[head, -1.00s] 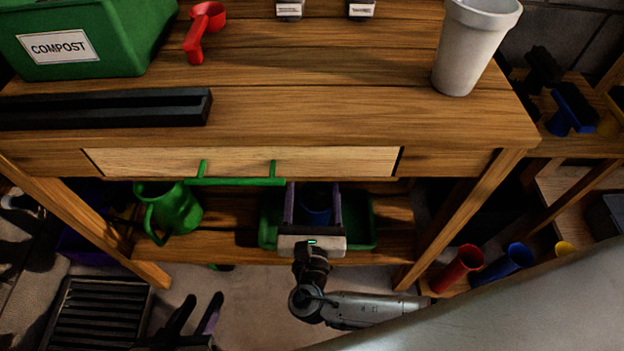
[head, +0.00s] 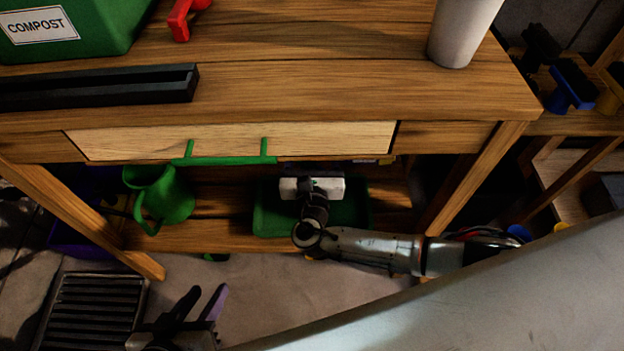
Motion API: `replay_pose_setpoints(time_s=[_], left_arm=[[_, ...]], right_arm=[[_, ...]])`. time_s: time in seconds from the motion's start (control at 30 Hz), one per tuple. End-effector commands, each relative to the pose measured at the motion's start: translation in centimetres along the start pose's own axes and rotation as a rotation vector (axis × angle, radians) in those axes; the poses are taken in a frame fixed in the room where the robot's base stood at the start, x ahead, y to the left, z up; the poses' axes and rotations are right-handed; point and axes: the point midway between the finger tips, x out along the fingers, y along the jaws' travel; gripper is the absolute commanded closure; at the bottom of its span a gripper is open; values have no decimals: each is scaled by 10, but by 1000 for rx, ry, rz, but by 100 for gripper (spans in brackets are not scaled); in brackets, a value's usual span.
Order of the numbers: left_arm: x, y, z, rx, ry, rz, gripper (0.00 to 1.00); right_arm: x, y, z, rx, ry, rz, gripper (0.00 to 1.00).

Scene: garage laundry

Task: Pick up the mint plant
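I cannot make out a mint plant in the head view. My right gripper (head: 312,187) reaches under the workbench, over a green tray (head: 268,222) on the lower shelf. Its fingers are hidden beneath the drawer and bench edge, so I cannot see whether they hold anything. My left gripper (head: 204,301) is low in the picture, above the floor in front of the bench. Its two fingers are apart with nothing between them.
The drawer (head: 230,140) with its green handle sits above the shelf. A green watering can (head: 162,197) stands left of the tray. On the bench top are a green compost bin (head: 100,35), a black trough (head: 100,85), a red tool (head: 182,18) and a white cup (head: 460,35).

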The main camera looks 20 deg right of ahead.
Motion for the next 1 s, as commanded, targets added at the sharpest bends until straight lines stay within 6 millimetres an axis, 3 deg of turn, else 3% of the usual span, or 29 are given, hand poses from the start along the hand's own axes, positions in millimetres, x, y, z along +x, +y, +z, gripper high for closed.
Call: replay_pose_setpoints(time_s=[0.03, 0.37, 0.73, 1.0], left_arm=[[0, 0, 0, 0, 0, 0, 65], [0, 0, 0, -1, 0, 0, 65], [-3, 0, -4, -1, 8, -3, 65], [-27, -7, -6, -18, 50, -42, 65]], right_arm=[[0, 0, 0, 0, 0, 0, 43], [0, 0, 0, 0, 0, 0, 99], [0, 0, 5, 1, -1, 1, 100], [0, 3, 35, 1, -1, 4, 100]])
